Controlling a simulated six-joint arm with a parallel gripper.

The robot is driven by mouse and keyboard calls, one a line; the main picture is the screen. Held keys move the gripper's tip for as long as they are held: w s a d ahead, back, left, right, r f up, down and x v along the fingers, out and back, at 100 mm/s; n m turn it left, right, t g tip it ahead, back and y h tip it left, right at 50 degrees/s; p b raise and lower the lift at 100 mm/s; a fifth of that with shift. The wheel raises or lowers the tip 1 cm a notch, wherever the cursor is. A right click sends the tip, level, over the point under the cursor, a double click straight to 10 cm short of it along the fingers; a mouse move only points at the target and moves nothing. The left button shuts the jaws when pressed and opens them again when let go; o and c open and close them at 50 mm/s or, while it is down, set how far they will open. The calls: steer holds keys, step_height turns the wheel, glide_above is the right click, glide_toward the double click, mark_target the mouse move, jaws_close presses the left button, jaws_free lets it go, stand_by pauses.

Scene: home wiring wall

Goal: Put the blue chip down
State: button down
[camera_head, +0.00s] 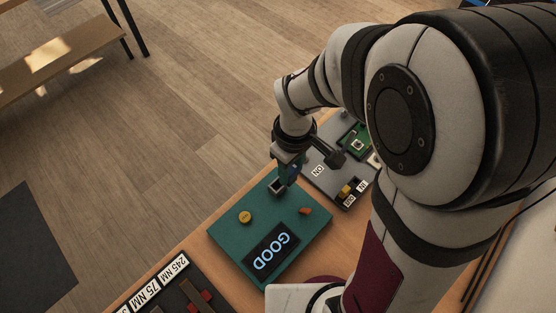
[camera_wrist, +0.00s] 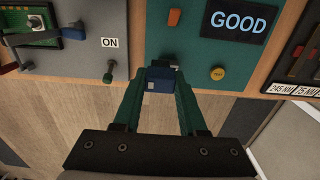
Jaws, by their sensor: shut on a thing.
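The blue chip (camera_wrist: 160,78) is between the two green fingers of my gripper (camera_wrist: 161,84) in the wrist view. The gripper is shut on it. In the head view my gripper (camera_head: 287,176) is over the far corner of the teal box (camera_head: 232,222), and the chip is hard to make out there. A small dark socket-like part shows right at the fingertips, partly hidden by them; I cannot tell whether the chip touches it. The box has a lit display reading GOOD (camera_head: 270,256), a yellow round knob (camera_head: 245,217) and an orange piece (camera_head: 305,211).
A grey panel (camera_head: 325,180) with an ON label, a lever and a green circuit board (camera_head: 357,141) stands beside the teal box. A dark rack with torque labels (camera_head: 158,284) is on the other side. Wooden floor lies beyond the bench edge.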

steer(key=s+d+r, duration=0.1)
steer(key=d+r, duration=0.4)
steer(key=d, duration=0.3)
steer(key=w+d+r+m, duration=0.6)
steer(key=w+r+m, duration=0.2)
steer(key=r+m, duration=0.2)
steer(key=s+d+f+m, duration=0.1)
steer(key=d+f+m, duration=0.15)
steer(key=d, duration=0.65)
steer(key=s+d+f+m, duration=0.2)
steer(key=d+f, duration=0.1)
steer(key=d, duration=0.5)
steer(key=s+d+f+m, duration=0.2)
steer(key=s+d+f, duration=0.1)
steer(key=s+d, duration=0.45)
steer(key=s+d+f+m, duration=0.2)
steer(key=s+d+f, duration=0.2)
steer(key=s+d, duration=0.4)
steer(key=shift+n, duration=0.25)
steer(key=w+f, duration=0.2)
steer(key=w, duration=0.2)
steer(key=w+f, duration=0.2)
steer(key=w, duration=0.2)
steer(key=w+f, duration=0.3)
steer(key=w, duration=0.1)
steer(key=shift+w, duration=0.1)
step_height(320, 180, down, 3)
steer(key=shift+f, duration=0.15)
steer(key=shift+w+f, duration=0.1)
steer(key=shift+f, duration=0.15)
